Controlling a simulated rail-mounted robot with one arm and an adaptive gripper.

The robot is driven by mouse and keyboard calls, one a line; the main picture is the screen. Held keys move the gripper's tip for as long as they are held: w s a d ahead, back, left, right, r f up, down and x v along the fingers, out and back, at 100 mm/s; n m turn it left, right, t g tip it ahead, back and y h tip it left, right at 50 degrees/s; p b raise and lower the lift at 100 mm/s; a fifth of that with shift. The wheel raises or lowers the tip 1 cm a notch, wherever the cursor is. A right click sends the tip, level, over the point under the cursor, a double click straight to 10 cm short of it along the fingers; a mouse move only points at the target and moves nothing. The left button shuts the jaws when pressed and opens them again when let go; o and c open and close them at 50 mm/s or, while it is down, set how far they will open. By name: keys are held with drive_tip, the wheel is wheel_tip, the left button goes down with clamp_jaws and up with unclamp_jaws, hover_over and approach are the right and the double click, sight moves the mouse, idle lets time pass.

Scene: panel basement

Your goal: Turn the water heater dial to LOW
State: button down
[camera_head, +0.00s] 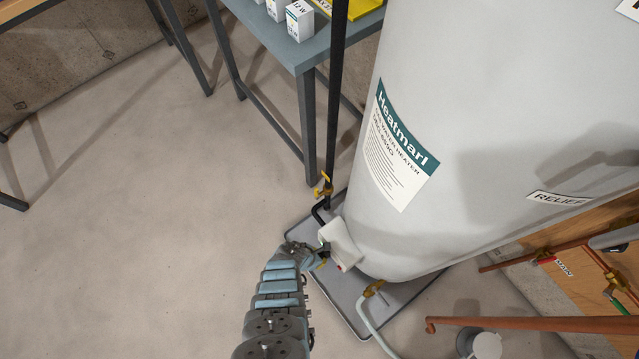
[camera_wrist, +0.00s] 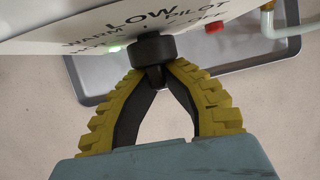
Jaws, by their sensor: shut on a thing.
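The water heater (camera_head: 470,120) is a large pale tank with a white control box (camera_head: 340,243) low on its front. In the wrist view the control box face (camera_wrist: 170,18) is marked LOW, WARM, PILOT and other partly hidden words. The black dial (camera_wrist: 152,48) sticks out of it below the word LOW. My gripper (camera_wrist: 157,74), with yellow ribbed fingers and black pads, is shut on the dial's grip. In the head view my gripper (camera_head: 322,256) meets the control box from the left. The dial's pointer cannot be made out.
A grey drip tray (camera_head: 290,238) lies under the heater. A black gas pipe with a yellow valve (camera_head: 323,190) stands beside the box. A brass drain valve with a pale hose (camera_head: 372,289) is to its right. A red button (camera_wrist: 214,27) and green light (camera_wrist: 115,48) flank the dial.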

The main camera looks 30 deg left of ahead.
drive_tip(key=shift+y+p, duration=0.3)
drive_tip(key=shift+y, duration=0.3)
drive_tip(key=c, duration=1.1)
unclamp_jaws()
drive_tip(key=shift+s+r, duration=0.15)
drive_tip(key=shift+s, duration=0.05)
drive_tip(key=shift+s+r, duration=0.1)
drive_tip(key=shift+r, duration=0.2)
drive_tip(key=s+a, duration=0.1)
drive_tip(key=s, duration=0.2)
drive_tip(key=s+a, duration=0.2)
drive_tip(key=s, duration=0.2)
drive_tip(key=s+a, duration=0.1)
drive_tip(key=s, duration=0.3)
drive_tip(key=shift+a, duration=0.3)
